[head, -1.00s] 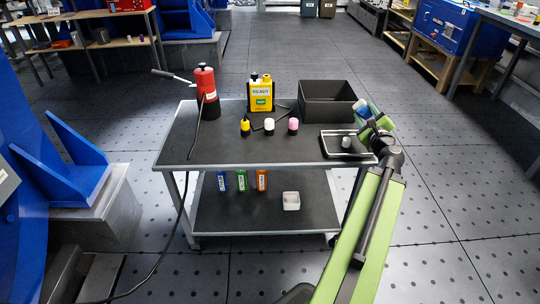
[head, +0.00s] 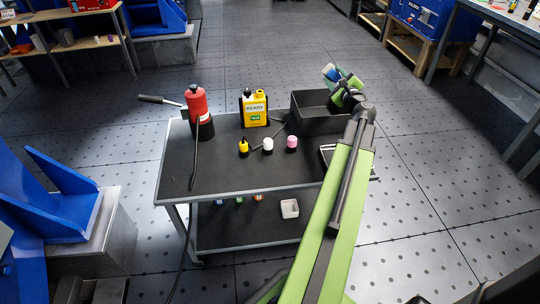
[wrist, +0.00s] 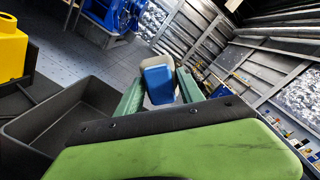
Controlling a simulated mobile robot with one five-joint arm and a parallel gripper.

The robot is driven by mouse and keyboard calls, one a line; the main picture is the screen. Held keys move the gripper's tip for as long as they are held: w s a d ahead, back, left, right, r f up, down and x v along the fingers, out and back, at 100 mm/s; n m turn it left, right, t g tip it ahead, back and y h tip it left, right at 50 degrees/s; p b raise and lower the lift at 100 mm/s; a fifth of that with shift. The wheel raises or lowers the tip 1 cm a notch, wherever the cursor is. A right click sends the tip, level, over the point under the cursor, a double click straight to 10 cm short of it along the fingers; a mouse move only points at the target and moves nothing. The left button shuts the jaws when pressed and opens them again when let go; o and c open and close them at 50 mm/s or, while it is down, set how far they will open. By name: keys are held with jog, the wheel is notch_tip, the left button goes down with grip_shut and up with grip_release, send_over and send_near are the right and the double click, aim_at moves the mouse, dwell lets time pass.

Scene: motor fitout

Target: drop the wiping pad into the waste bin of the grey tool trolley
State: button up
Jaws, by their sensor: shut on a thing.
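The wiping pad (head: 330,72), blue with a pale grey side, is held in my gripper (head: 337,82). In the wrist view the pad (wrist: 160,84) stands between the two green fingers of my gripper (wrist: 160,76), which are shut on it. A black open box (head: 303,114), which looks like the waste bin, sits at the back right of the grey trolley (head: 230,172). The pad appears raised above the box's back right edge; I cannot tell whether it is over the opening. In the wrist view the box (wrist: 40,122) lies to the left, below the pad. My arm hides its right part.
A red bottle (head: 197,102) with a dark base and a yellow container (head: 254,108) stand on the trolley. Several small capped bottles, one yellow-topped (head: 243,147), stand before them. A shallow tray (head: 326,154) is partly hidden by my arm.

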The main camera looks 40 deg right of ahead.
jog(key=shift+w+r, duration=0.2)
jog(key=shift+w, duration=0.1)
notch_tip(320, 180, down, 6)
jog(key=b, duration=0.6)
jog(key=o, duration=1.3)
